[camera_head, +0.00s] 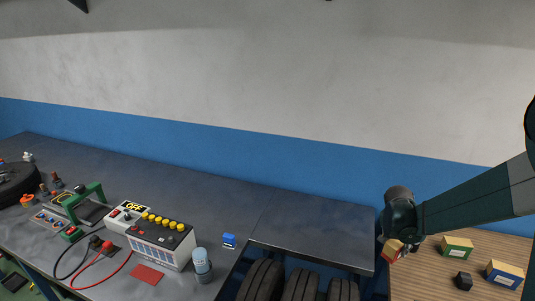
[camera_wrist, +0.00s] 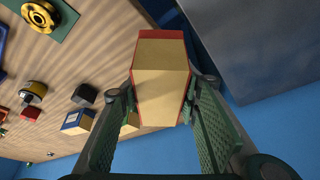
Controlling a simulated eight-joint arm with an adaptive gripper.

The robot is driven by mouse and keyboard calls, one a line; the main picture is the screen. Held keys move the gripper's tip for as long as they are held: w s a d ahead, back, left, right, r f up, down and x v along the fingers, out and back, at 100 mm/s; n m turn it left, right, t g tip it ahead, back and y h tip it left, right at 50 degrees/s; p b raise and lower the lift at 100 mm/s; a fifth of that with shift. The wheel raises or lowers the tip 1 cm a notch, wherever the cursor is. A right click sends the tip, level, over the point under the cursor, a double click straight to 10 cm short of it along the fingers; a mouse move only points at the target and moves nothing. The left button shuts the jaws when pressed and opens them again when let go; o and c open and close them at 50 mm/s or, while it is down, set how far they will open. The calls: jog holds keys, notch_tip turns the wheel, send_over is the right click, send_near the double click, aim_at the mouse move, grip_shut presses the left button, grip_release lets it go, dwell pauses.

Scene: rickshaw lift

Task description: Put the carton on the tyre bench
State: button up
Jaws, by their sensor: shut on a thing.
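A red-sided carton with a cream face (camera_head: 392,250) is held in my gripper (camera_head: 402,240), at the left edge of the wooden table. In the wrist view the carton (camera_wrist: 162,82) fills the space between the two green fingers of my gripper (camera_wrist: 160,100), which press on its sides. The tyre bench (camera_head: 315,228), a dark grey top with several tyres under it, lies to the left of my gripper. Its top is bare. A grey surface (camera_wrist: 265,45), likely that bench top, shows at the right of the wrist view.
The wooden table (camera_head: 425,275) carries a green carton (camera_head: 457,246), a blue carton (camera_head: 504,274) and a small black block (camera_head: 463,281). Left of the bench, the long worktop holds a battery charger (camera_head: 160,240), a bottle (camera_head: 202,265) and a blue block (camera_head: 229,240).

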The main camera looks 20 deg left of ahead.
jog(key=w+a+n+g+y, duration=0.1)
jog(key=w+a+n+y, duration=0.1)
jog(key=a+n, duration=0.6)
jog(key=w+a+r+n+g+y, duration=0.1)
jog(key=a+n+y, duration=0.1)
jog(key=a+n, duration=0.7)
jog(key=w+a+r+n+g+y, duration=0.1)
jog(key=a+n, duration=0.7)
jog(key=a, duration=1)
jog(key=shift+w+r+n+g+y+p, duration=0.3)
jog(key=shift+w+n+y+p, duration=0.1)
jog(key=shift+w+y, duration=0.6)
jog(key=shift+s, duration=0.15)
jog(key=shift+d+f, duration=0.1)
jog(key=shift+f, duration=0.1)
jog(key=shift+f, duration=3)
jog(key=shift+f+b, duration=0.3)
jog(key=shift+f, duration=1.55)
jog(key=shift+f, duration=0.2)
